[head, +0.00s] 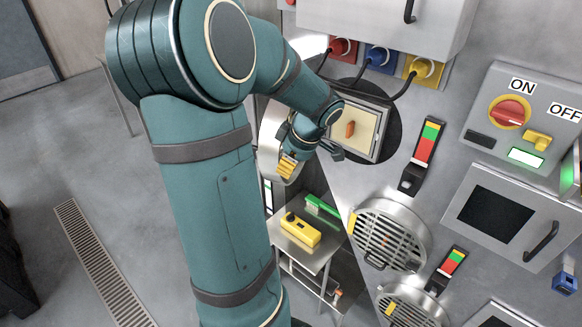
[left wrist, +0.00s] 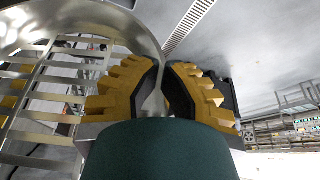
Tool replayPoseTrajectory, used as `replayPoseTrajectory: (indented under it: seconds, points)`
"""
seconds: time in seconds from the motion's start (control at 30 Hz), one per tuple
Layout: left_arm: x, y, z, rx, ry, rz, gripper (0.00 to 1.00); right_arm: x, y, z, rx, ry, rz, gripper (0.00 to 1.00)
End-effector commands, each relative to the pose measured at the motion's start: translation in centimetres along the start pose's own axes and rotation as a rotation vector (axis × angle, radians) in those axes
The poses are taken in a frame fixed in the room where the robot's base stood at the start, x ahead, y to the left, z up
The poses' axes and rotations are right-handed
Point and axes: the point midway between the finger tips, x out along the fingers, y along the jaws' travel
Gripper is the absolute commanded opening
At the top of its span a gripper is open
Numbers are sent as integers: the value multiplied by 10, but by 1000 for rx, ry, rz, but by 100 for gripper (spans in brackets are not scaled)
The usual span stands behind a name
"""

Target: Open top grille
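The top grille (head: 268,140) is a round metal ring with slats, swung out to the left of its opening in the head view. The round opening (head: 392,131) shows dark, with a square cream panel (head: 358,128) and an orange handle inside. My left gripper (head: 288,166) is at the swung-out grille, partly hidden by my arm. In the left wrist view, its yellow-padded fingers (left wrist: 164,80) close around a thin metal part of the grille, whose slats (left wrist: 50,95) show at left. My right gripper is not in view.
Lower grilles (head: 390,235) and (head: 408,308) sit closed on the sloped panel. A small table (head: 310,258) with a yellow box (head: 300,230) and a green item (head: 322,210) stands below the gripper. Red, blue and yellow plugs (head: 380,58) with cables hang above the opening.

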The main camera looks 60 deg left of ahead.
Motion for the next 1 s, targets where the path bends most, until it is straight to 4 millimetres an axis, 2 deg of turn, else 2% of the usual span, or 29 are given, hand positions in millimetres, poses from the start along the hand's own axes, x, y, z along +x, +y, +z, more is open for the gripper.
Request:
replayPoseTrajectory:
  seconds: [0.2, 0.33, 1.0]
  points:
    - [16, -4, -31, 69, 2, 31, 0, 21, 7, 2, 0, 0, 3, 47]
    - [21, -4, -47, 72, 2, 31, 0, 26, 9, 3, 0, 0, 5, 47]
    - [21, -1, -51, 75, 1, 29, 0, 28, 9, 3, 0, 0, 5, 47]
